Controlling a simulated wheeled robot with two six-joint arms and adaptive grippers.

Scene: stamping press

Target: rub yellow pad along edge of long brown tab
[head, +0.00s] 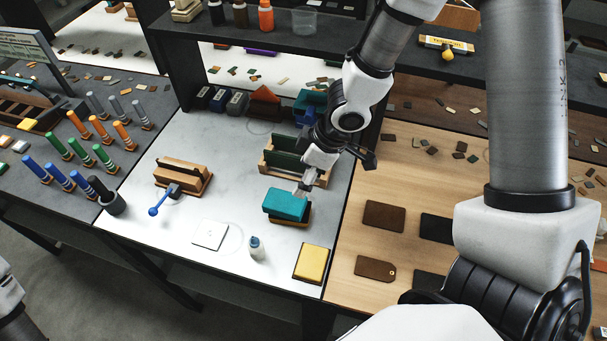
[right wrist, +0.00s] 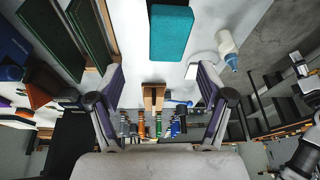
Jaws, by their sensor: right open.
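The yellow pad (head: 312,263) lies on a brown backing at the front right of the white work surface, in the head view. A brown tab with a small hole (head: 375,267) lies flat on the wooden surface to its right. Another brown piece (head: 384,216) lies behind that tab. My right gripper (head: 307,184) is above the teal block (head: 286,205), behind the yellow pad and apart from it. In the right wrist view its fingers (right wrist: 158,88) are spread and empty, with the teal block (right wrist: 171,34) beyond them.
A small bottle (head: 256,248) stands left of the yellow pad. A wooden rack with green boards (head: 290,165) stands behind the teal block. A wooden block (head: 183,176) with a blue-knobbed lever is farther left. Dark pieces (head: 436,228) lie right of the brown tabs.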

